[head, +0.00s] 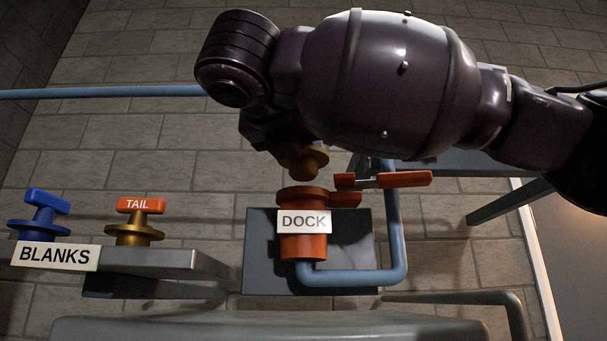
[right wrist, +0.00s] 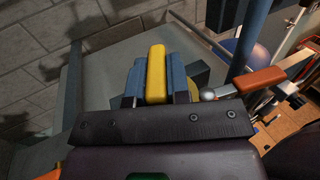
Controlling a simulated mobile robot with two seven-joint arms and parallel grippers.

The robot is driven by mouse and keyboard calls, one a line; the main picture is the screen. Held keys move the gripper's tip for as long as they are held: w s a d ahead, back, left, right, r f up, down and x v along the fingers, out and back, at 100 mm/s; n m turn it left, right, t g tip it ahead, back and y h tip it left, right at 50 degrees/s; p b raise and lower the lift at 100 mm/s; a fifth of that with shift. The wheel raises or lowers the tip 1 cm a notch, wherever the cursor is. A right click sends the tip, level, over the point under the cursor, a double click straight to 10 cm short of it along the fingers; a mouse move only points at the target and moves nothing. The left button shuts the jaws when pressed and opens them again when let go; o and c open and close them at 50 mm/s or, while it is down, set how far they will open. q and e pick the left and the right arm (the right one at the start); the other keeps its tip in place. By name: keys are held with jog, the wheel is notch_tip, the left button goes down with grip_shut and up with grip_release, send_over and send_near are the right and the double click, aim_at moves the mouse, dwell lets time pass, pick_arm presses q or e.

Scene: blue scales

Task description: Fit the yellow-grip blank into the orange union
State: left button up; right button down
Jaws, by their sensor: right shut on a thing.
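The orange union (head: 303,240), with a DOCK label on its front, stands upright on a grey block. Its top is a round orange flange. My right gripper (right wrist: 156,78) is shut on the yellow grip of the blank (right wrist: 156,68), which sits between two blue fingers in the right wrist view. In the head view the arm hides the yellow grip. Only the blank's brass lower part (head: 305,161) shows, just above the union's flange, with what looks like a small gap. The union's mouth is hidden in the right wrist view. My left gripper is not in view.
A grey shelf (head: 165,262) labelled BLANKS at the left holds a blue-grip blank (head: 40,213) and an orange-grip TAIL blank (head: 138,222). An orange lever (head: 403,180) sticks out right of the union. A blue pipe (head: 393,235) bends up beside it.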

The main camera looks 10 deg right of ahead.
aim_at(298, 168)
jog(key=shift+s+f, duration=0.15)
jog(key=shift+f, duration=0.2)
notch_tip(298, 168, down, 4)
jog(key=shift+r, duration=0.25)
jog(key=shift+f+b, duration=0.25)
jog(key=shift+b, duration=0.05)
jog(key=c, duration=1.1)
grip_release()
jog(key=shift+f, duration=0.1)
